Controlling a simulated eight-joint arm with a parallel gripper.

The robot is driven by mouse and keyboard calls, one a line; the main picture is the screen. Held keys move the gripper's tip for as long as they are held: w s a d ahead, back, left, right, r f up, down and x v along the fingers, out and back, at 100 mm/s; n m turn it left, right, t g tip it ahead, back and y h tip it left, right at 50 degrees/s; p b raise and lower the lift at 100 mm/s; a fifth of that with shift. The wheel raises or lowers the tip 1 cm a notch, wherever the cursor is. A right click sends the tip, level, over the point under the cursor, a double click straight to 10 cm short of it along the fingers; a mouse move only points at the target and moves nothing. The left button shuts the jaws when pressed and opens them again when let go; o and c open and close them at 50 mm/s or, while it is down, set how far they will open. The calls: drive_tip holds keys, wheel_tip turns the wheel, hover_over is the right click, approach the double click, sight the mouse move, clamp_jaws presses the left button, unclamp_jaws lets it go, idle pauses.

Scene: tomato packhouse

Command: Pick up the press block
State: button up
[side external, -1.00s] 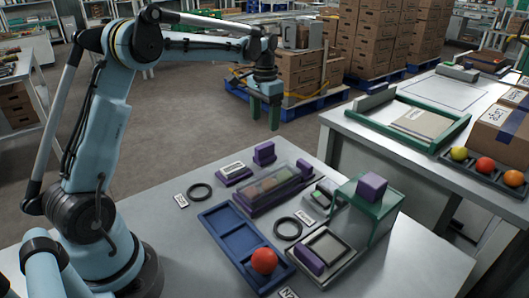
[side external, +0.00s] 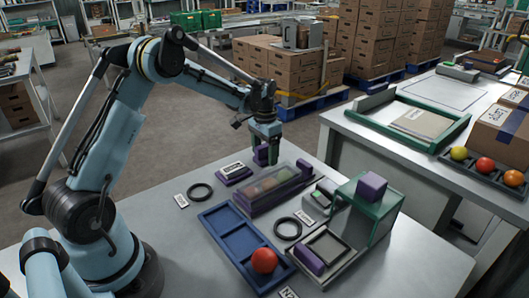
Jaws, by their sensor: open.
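Purple blocks stand in three places, and no marking tells me which is the press block. One upright purple block (side external: 261,156) is at the back edge of the table. A third purple block (side external: 309,261) lies in a grey-green framed tray (side external: 334,271). My gripper (side external: 266,155) is open and points down at the back block, with its green fingers around or just in front of it. The fingers partly hide that block; contact cannot be told.
Close by are a clear-lidded purple case (side external: 247,202) holding round fruit and a purple-based labelled piece (side external: 234,173). A blue tray (side external: 212,219) with a red tomato (side external: 264,260) and black rings (side external: 200,192) lie nearer. The table's front right is clear.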

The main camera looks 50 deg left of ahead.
sight(265, 145)
drive_tip(key=c, duration=1.2)
drive_tip(key=shift+r, duration=0.1)
wheel_tip(265, 145, up, 4)
drive_tip(key=shift+d+r, duration=0.15)
drive_tip(key=d+r, duration=0.2)
drive_tip(key=d, duration=0.1)
drive_tip(key=s+d+r, duration=0.1)
drive_tip(key=d+r, duration=0.1)
drive_tip(key=d, duration=0.2)
drive_tip(key=s+d+r, duration=0.1)
drive_tip(key=d+r, duration=0.1)
drive_tip(key=d, duration=0.2)
drive_tip(key=shift+s+d+r, duration=0.1)
drive_tip(key=shift+s+r, duration=0.15)
